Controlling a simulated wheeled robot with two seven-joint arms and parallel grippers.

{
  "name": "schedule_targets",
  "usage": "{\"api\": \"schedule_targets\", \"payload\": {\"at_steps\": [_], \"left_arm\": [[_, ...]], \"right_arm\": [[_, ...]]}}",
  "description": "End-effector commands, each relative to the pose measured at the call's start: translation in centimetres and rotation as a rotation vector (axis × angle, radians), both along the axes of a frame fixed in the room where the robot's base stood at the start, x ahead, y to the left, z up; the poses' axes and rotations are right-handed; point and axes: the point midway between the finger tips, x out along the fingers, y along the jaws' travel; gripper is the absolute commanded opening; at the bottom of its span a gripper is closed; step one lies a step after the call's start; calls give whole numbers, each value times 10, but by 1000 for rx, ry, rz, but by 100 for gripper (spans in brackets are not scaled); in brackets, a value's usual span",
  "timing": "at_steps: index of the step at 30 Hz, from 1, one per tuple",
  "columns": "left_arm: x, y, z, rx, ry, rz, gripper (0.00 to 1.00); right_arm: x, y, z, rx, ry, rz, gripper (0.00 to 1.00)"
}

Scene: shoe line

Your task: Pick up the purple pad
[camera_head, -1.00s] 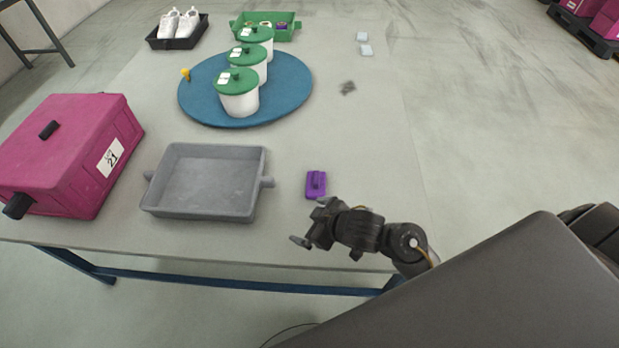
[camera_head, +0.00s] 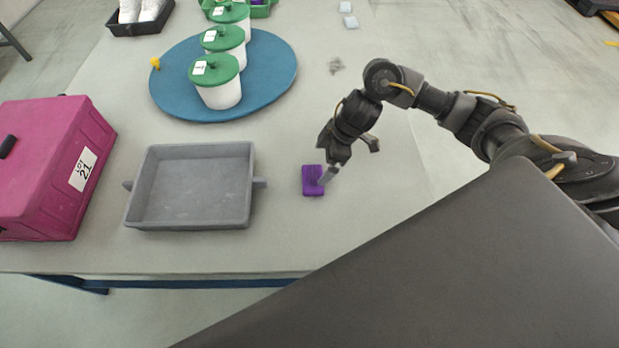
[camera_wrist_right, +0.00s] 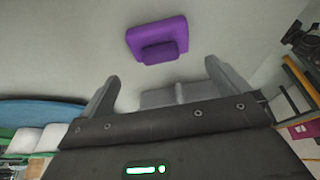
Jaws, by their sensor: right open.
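The purple pad (camera_head: 312,181) lies on the grey table, to the right of the grey tray. It is a flat block with a raised grip on top. My left gripper is not in view.
The grey tray (camera_head: 150,217) stands left of the pad. A pink case (camera_head: 40,165) is at far left. A blue round mat (camera_head: 165,95) with white, green-lidded pots (camera_head: 217,92) lies behind. The table right of the pad is clear.

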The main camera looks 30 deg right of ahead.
Motion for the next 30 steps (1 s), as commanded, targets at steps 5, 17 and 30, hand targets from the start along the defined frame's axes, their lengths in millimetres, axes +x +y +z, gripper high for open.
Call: {"api": "schedule_targets", "payload": {"at_steps": [5,17,30], "left_arm": [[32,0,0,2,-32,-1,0],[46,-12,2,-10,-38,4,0],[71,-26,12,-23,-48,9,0]], "right_arm": [[4,11,-27,2,1,2,100],[8,21,-51,2,2,6,100],[15,34,-83,1,-2,6,100]]}}
